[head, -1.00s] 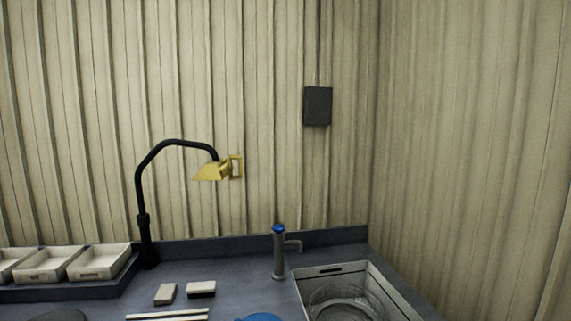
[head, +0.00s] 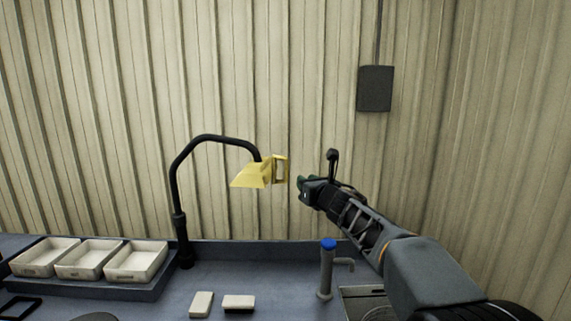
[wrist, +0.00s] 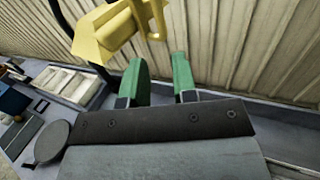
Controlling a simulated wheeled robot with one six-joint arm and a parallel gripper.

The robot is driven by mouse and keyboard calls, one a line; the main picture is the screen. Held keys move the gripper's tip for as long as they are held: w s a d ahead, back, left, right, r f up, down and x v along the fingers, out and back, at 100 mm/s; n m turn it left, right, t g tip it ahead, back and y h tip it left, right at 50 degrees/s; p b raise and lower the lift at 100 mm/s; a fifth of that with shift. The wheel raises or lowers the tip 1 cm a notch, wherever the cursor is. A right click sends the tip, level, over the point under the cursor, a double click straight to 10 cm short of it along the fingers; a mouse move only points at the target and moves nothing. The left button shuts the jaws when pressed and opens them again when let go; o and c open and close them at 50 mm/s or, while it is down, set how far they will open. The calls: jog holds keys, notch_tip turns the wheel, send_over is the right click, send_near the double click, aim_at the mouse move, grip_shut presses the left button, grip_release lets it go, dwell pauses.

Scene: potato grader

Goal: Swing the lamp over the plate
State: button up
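The lamp has a black bent arm on a post and a yellow shade (head: 251,175) with a yellow loop handle (head: 281,170) on its right side. The shade (wrist: 98,38) and the handle (wrist: 157,18) also show in the wrist view, just beyond the fingertips. My gripper (head: 303,184) is to the right of the handle, apart from it. Its green fingers (wrist: 159,62) are spread with nothing between them. A dark round plate (wrist: 52,141) lies on the bench; only its edge (head: 95,317) shows in the head view.
White trays (head: 136,261) stand in a row at the left. Two small pale blocks (head: 201,304) lie on the bench. A blue-topped tap (head: 327,270) stands beside the sink, below my arm. A ribbed wall and a dark box (head: 374,89) are behind.

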aim_at(287, 169)
jog(key=shift+n, duration=0.5)
jog(key=p+x, duration=0.3)
jog(key=x, duration=0.3)
jog(key=p+x, duration=0.3)
jog(key=x, duration=0.3)
jog(key=shift+a+r, duration=0.1)
jog(key=shift+r, duration=0.15)
jog(key=shift+p+x, duration=0.75)
jog(key=shift+x, duration=0.35)
jog(key=shift+f, duration=0.15)
grip_shut()
